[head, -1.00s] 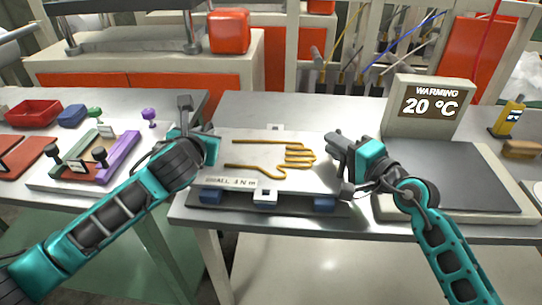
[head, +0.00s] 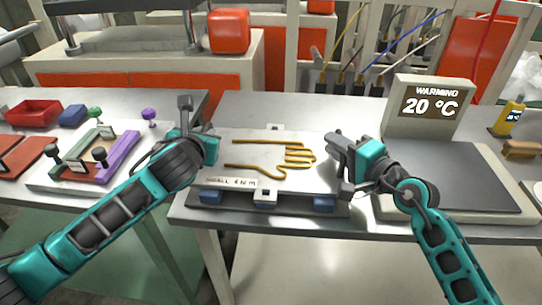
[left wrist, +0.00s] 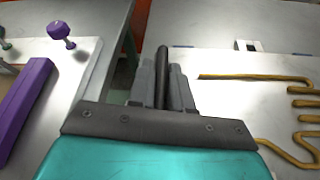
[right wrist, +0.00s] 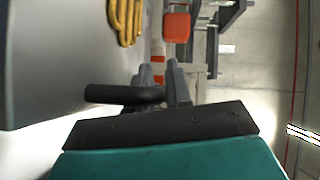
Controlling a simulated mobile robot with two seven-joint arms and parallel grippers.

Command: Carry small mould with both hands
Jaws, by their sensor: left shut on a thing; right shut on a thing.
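The small mould (head: 235,150) is a pale metal plate with a gold hand outline and a front label, partly worn in the picture. It lies level between my grippers, just over blue blocks (head: 323,204); I cannot tell whether it touches them. My left gripper (head: 212,146) is shut on the dark handle at the mould's left end, and this handle (left wrist: 162,75) shows between the fingers in the left wrist view. My right gripper (head: 332,142) is shut at the right end, with a dark handle (right wrist: 120,95) in the right wrist view.
At the left, another board (head: 50,180) holds a purple bar (head: 118,152) and several knobs. A red tray (head: 33,113) and blue block (head: 72,115) lie behind it. A gap separates the tables.

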